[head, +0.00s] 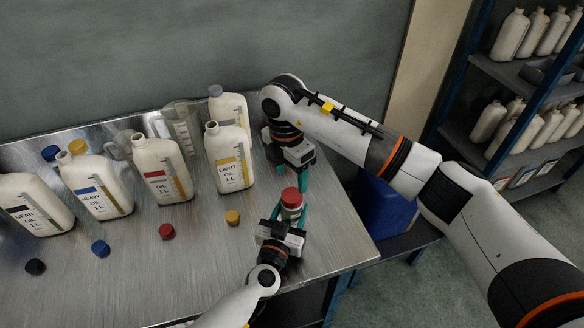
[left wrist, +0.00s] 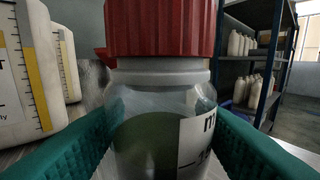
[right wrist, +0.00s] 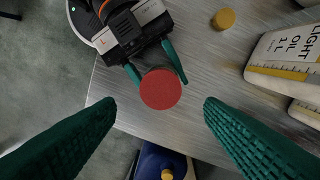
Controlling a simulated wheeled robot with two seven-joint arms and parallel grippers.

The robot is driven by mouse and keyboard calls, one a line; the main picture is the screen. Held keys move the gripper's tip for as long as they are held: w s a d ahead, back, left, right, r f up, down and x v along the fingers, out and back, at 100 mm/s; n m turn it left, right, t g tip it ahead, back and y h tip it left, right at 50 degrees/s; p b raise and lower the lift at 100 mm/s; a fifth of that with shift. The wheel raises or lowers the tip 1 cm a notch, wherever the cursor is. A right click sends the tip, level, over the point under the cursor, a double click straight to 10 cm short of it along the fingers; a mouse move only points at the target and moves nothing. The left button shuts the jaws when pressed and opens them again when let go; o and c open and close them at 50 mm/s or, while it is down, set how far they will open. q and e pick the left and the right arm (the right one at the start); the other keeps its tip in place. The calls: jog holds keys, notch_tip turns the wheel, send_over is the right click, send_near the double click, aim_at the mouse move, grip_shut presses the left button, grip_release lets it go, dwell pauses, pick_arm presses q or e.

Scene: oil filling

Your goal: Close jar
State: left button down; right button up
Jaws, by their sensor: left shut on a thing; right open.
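A small clear jar (left wrist: 150,130) with dark green contents stands near the table's right front edge. A red ribbed lid (left wrist: 160,28) sits on top of it, with a pale neck band below. In the head view the lid (head: 291,197) looks level. My left gripper (head: 291,213) is shut around the jar body, one green finger on each side. My right gripper (right wrist: 160,120) is open above the jar, and the red lid (right wrist: 160,89) shows between and ahead of its fingers, apart from them.
White oil bottles (head: 229,160) stand in a row to the left, with loose caps (head: 167,231) before them and clear jugs (head: 183,125) behind. A blue container (head: 387,208) stands beside the table's right edge. Shelves (head: 500,90) with bottles stand at the right.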

aim_at(292, 195)
jog(key=n, duration=0.4)
jog(key=shift+r, duration=0.2)
jog(key=n, duration=0.4)
jog(key=shift+d+r, duration=0.1)
jog(key=shift+r, duration=0.1)
jog(key=n, duration=0.6)
jog(key=shift+r+y, duration=0.2)
jog(key=shift+y, duration=0.1)
jog(key=n, duration=0.4)
jog(key=shift+s+r, duration=0.15)
jog(key=shift+f, duration=4)
jog(key=shift+c, duration=0.4)
jog(key=c, duration=0.9)
jog(key=shift+c, duration=0.2)
